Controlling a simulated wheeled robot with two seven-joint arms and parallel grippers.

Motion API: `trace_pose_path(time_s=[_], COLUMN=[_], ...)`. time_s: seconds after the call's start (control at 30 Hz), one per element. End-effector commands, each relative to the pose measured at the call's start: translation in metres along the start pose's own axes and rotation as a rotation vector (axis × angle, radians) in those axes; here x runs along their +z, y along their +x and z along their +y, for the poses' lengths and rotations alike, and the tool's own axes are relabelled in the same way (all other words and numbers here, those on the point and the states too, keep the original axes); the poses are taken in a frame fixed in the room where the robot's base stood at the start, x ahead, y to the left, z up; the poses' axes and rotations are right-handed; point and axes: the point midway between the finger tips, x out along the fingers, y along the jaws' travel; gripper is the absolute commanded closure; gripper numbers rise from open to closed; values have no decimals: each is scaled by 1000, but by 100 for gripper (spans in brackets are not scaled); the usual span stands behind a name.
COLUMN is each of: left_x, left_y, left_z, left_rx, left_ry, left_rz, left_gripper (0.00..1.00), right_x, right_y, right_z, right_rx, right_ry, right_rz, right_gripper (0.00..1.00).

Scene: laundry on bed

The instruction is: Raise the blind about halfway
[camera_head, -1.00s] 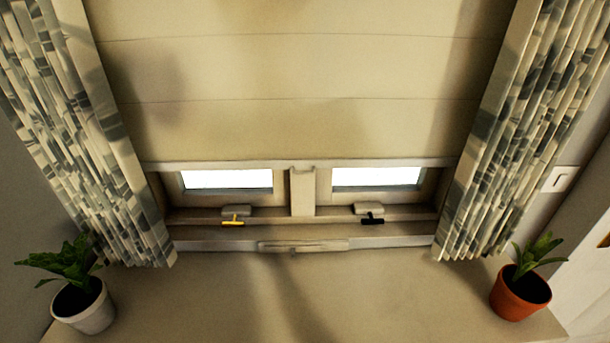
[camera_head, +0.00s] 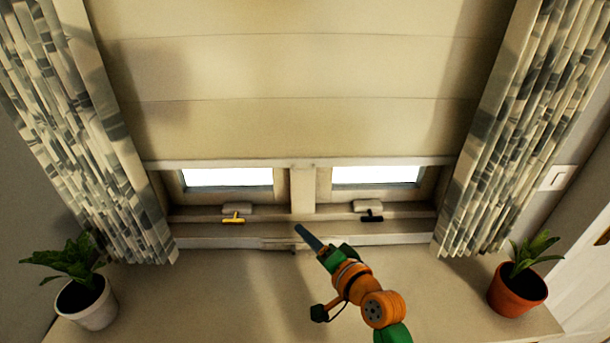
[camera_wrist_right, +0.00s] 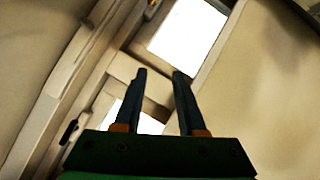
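The beige blind (camera_head: 300,70) hangs low in the camera_head view, leaving a strip of window bare below its pale bottom rail (camera_head: 230,163). A small tab (camera_head: 304,163) sits at the middle of that rail. In the right wrist view the blind (camera_wrist_right: 262,85) fills the right side. My right gripper (camera_head: 300,230) is below the tab and apart from the rail in the camera_head view. In the right wrist view its two fingers (camera_wrist_right: 160,76) are spread with nothing visible gripped between them. My left gripper is not in view.
A yellow handle (camera_head: 233,219) and a black handle (camera_head: 371,217) stick out at the window's foot. Patterned curtains hang at left (camera_head: 85,130) and right (camera_head: 510,130). Potted plants stand at left (camera_head: 87,303) and right (camera_head: 517,291) on a surface with a clear middle.

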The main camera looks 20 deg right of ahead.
Motion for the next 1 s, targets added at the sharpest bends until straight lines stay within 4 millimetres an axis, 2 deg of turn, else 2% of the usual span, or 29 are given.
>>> trace_pose_path(time_s=[0.03,0.1,0.23,0.5,0.6,0.93,0.97,1.0], left_x=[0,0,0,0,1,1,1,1], left_y=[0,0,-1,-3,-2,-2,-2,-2], left_z=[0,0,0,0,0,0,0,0], left_rx=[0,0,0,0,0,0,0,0], left_ry=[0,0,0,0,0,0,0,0], left_rz=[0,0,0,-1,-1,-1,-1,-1], left_gripper=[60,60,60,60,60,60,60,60], right_x=[-22,-50,-77,-89,-91,-92,-92,-92], right_y=[9,16,23,70,79,85,85,85], right_z=[-18,-38,-55,-64,-66,-67,-67,-67], right_rx=[-76,-177,-268,-267,-267,-264,-264,-264], right_ry=[108,261,397,394,394,391,391,391], right_rz=[66,148,216,216,216,215,215,215], right_gripper=[60,60,60,60,60,60,63,74])
